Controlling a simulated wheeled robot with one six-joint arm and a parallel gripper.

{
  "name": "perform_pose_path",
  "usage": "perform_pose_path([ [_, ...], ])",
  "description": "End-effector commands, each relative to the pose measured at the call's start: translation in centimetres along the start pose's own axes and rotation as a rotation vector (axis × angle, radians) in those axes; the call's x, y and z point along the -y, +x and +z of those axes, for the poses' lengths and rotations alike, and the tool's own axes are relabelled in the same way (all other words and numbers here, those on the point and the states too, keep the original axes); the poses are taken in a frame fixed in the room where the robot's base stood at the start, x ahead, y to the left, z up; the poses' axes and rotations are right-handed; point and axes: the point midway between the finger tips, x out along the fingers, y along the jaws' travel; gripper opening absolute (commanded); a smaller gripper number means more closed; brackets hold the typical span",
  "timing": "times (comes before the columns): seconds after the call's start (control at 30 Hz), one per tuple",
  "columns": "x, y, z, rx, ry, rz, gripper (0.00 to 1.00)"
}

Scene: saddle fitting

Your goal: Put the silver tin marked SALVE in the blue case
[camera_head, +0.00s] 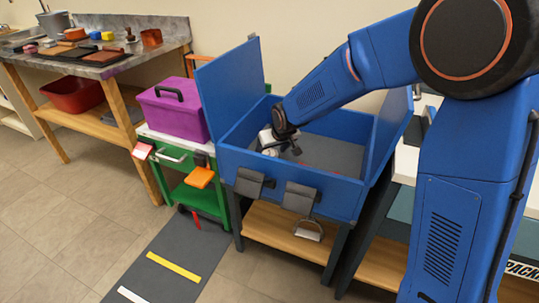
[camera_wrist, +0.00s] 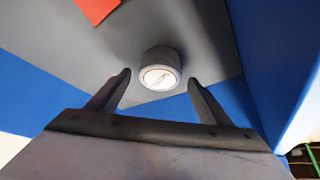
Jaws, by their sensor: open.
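The blue case (camera_head: 290,197) stands open, its lid panels raised at left and right. My gripper (camera_head: 288,148) is down inside it, toward its left side. In the wrist view my gripper (camera_wrist: 160,82) has its two fingers spread with a gap between them. A small round grey tin (camera_wrist: 162,60) with a pale, ringed face shows just past the fingertips, against the case's grey floor. The fingers do not appear to clasp it. Its marking is too small to read.
A flat red-orange item (camera_wrist: 96,8) lies on the case floor. Blue case walls close in on both sides. A purple box (camera_head: 172,110) stands on a green cart (camera_head: 200,196) to the left. A workbench (camera_head: 100,65) with several goods stands further left.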

Motion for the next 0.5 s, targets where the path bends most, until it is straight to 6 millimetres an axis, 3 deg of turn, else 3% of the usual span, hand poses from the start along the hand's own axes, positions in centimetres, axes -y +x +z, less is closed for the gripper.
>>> perform_pose_path([
  [0.3, 0.0, -5.6, -0.1, -0.003, 0.000, 0.000, 0.73],
  [0.5, 0.0, -7.8, -0.1, -0.002, 0.001, 0.000, 0.73],
])
